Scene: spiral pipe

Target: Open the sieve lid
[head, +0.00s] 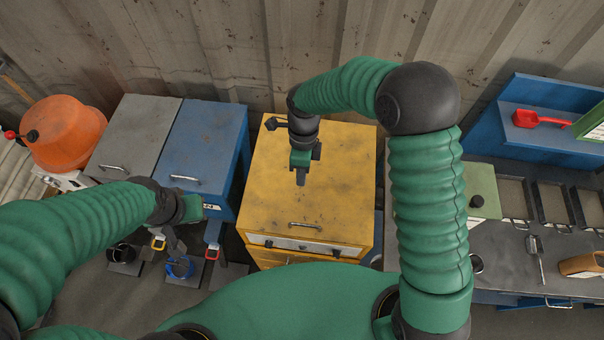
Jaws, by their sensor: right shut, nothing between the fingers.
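A yellow box with a scuffed yellow lid (270,185) stands in the middle of the head view, and I take it to be the sieve. The lid lies flat and closed. A metal handle (305,225) sits near its front edge, above a pale strip with knobs (305,245). My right gripper (300,181) points down over the middle of the lid, behind the handle. It is shut and empty. I cannot tell whether it touches the lid. My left gripper (172,242) is in front of the blue box, left of the yellow one. Its finger gap is unclear.
A grey lidded box (140,130) and a blue lidded box (205,145) stand at left, beside an orange drum (65,132). A grey bench (510,260) with trays (515,195) is at right. A red scoop (540,119) lies on a blue shelf. A corrugated wall closes the back.

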